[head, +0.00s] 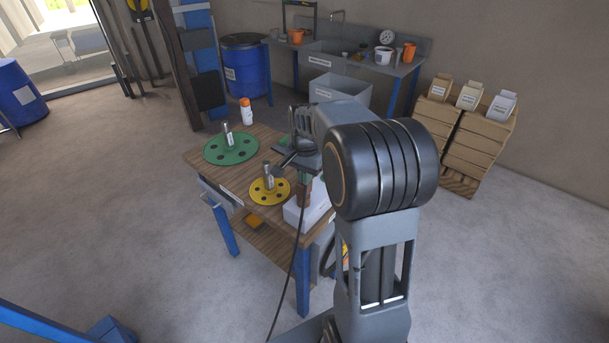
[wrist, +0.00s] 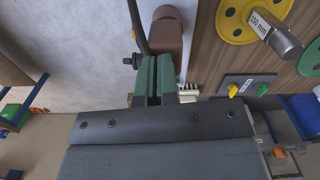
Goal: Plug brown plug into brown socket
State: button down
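The brown plug (head: 304,196) hangs at the tips of my gripper (head: 304,180) in the head view, beside the front edge of the wooden table. A dark cable runs from it down toward the floor. In the wrist view my gripper's green fingers (wrist: 156,78) are close together, and the brown plug (wrist: 170,35) is at their tips with the cable beside it. The fingers appear shut on the plug. I cannot make out a brown socket in either view.
The wooden table (head: 240,165) holds a green disc (head: 232,153), a yellow disc (head: 266,196) and a white bottle (head: 247,112). A white box (head: 311,218) is close to the plug. My arm hides the table's right part. The floor at left is open.

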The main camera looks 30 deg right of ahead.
jog(key=shift+r+p, duration=0.8)
jog(key=shift+r, duration=0.6)
notch_tip(320, 180, up, 13)
jog(key=shift+b, duration=0.3)
jog(key=shift+f, duration=0.15)
